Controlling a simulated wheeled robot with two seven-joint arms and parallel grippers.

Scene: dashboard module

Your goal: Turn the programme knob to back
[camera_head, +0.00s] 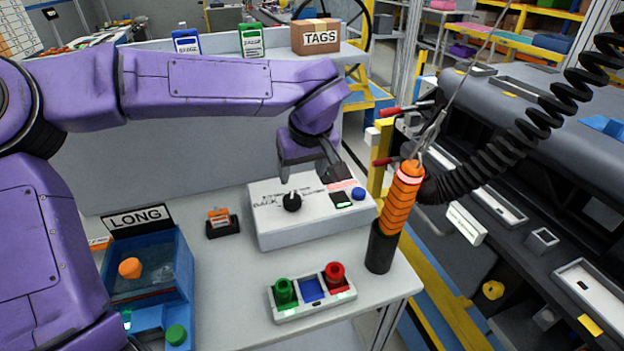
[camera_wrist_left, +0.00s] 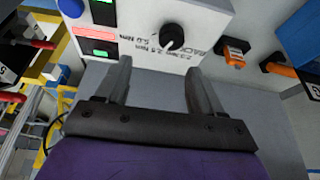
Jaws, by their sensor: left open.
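The programme knob (camera_head: 292,202) is a black dial on the top of a white control box (camera_head: 290,232). It also shows in the left wrist view (camera_wrist_left: 172,38), just beyond my fingers. A BACK label is printed left of the knob in the head view, with torque labels such as 2.5 Nm and 5.0 Nm around it. Which label its pointer faces is too small to tell surely. My left gripper (camera_head: 312,175) is open, above and behind the knob, apart from it. In the wrist view its two fingers (camera_wrist_left: 158,68) hold nothing. My right gripper is not in view.
A blue button (camera_head: 358,194) and green-lit displays (camera_head: 342,203) sit right of the knob. An orange-handled tool (camera_head: 400,200) stands in a black holder at the box's right. A button tray (camera_head: 311,297) lies in front. A blue LONG bin (camera_head: 150,270) stands left.

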